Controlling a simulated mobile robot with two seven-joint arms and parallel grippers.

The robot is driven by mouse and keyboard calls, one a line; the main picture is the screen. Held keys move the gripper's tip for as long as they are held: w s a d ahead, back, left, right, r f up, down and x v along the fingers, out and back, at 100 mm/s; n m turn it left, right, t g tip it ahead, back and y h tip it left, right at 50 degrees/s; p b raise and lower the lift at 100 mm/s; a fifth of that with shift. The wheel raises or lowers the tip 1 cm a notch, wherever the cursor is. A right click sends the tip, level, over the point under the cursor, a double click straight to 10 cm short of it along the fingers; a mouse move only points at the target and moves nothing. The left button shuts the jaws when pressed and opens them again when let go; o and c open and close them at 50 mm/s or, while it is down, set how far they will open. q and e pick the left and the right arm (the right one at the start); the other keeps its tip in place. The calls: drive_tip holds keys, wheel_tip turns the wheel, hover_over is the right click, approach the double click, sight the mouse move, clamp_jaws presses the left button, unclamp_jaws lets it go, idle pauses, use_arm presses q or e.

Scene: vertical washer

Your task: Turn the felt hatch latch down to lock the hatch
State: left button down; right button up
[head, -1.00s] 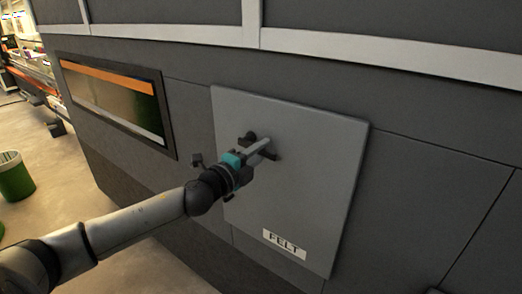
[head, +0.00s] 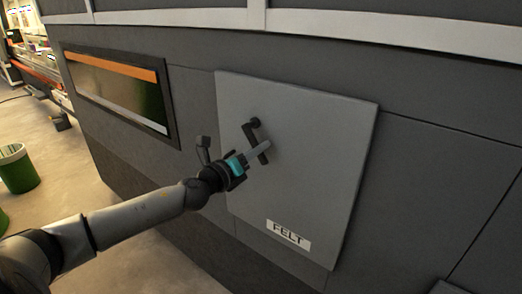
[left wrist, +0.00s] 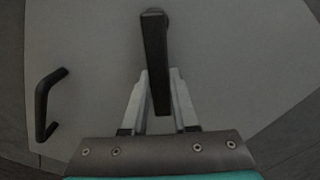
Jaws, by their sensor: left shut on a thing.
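The felt hatch (head: 320,160) is a grey panel with a "FELT" label (head: 288,235) at its lower edge. The felt hatch latch (left wrist: 155,60) is a black lever, seen in the left wrist view between my fingers, its far end beyond the fingertips. In the head view only a little of the latch (head: 264,158) shows, near the fingertips. My left gripper (head: 266,147) is shut on this lever in front of the hatch; it also shows in the left wrist view (left wrist: 159,76). My right gripper is not in view.
A fixed black handle (head: 251,130) is on the hatch just up-left of my left gripper; it stands left in the wrist view (left wrist: 44,105). A window with an orange strip (head: 115,95) is left of the hatch. A green bin (head: 18,170) stands on the floor far left.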

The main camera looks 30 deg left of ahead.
use_arm(q)
drive_tip(key=shift+w+a+f+m+b, duration=0.15)
drive_tip(key=shift+a+m+b, duration=0.35)
drive_tip(key=shift+m, duration=0.65)
drive_tip(key=shift+s+a+f+m+b, duration=0.1)
drive_tip(key=shift+a+f+m+b, duration=0.2)
drive_tip(key=shift+a+m, duration=0.65)
drive_tip(key=shift+w+a+f+m+b, duration=0.1)
drive_tip(key=shift+a+m+b, duration=0.3)
drive_tip(key=shift+m, duration=1)
drive_tip(key=c, duration=0.7)
unclamp_jaws()
drive_tip(key=shift+s+a+b, duration=0.2)
drive_tip(key=shift+s+b, duration=0.15)
drive_tip(key=shift+s, duration=2.2)
drive_tip(key=shift+s+a+b, duration=0.2)
drive_tip(key=shift+s+b, duration=0.15)
drive_tip(key=shift+s, duration=2.15)
drive_tip(key=shift+s+a+b, duration=0.2)
drive_tip(key=shift+s+b, duration=0.15)
drive_tip(key=shift+s, duration=2.2)
